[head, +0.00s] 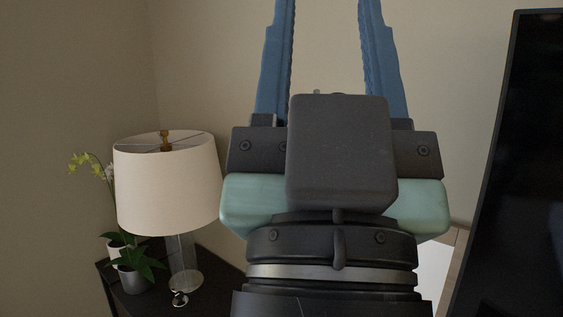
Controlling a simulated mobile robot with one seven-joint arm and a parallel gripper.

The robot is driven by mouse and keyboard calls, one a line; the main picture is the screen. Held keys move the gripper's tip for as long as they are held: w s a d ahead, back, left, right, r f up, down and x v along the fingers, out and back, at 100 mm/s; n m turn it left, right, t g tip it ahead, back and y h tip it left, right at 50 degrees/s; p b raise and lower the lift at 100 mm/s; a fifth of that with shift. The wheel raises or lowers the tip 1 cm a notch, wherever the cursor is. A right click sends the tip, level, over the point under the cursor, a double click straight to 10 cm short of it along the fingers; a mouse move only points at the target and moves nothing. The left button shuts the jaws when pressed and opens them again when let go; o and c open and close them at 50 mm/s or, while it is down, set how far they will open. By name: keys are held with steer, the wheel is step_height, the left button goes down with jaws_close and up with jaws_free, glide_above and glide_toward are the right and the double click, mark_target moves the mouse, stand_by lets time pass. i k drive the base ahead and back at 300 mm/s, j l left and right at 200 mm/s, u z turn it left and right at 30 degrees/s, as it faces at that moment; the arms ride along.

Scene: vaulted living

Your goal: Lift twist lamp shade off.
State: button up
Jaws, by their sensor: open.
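The lamp shade (167,192) is a cream drum with an open top, in the left half of the head view. It sits upright on a lamp with a clear base (186,275). A brass-coloured finial (165,138) shows at the centre of its top. The fingertips are at or past the top edge of the frame.
The lamp stands on a dark table (215,292). A potted orchid (133,272) stands close at its left, and a small round dark object (180,298) lies in front of the base. A tall dark panel (515,180) stands at the right. Bare walls are behind.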

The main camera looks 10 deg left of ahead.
mark_target(178, 190)
steer(key=i+j+z, duration=0.1)
steer(key=j, duration=0.2)
steer(key=i+j, duration=0.2)
steer(key=j, duration=0.15)
steer(key=i+j+z, duration=0.25)
steer(key=j, duration=0.4)
steer(key=i+j, duration=0.2)
steer(key=j, duration=0.2)
steer(key=i+j+z, duration=0.15)
steer(key=j, duration=0.2)
steer(key=i+j, duration=0.15)
steer(key=j, duration=0.25)
steer(key=i+j, duration=0.2)
steer(key=j, duration=0.15)
steer(key=i+j, duration=0.15)
steer(key=j, duration=0.25)
steer(key=i+j, duration=0.15)
steer(key=j, duration=0.2)
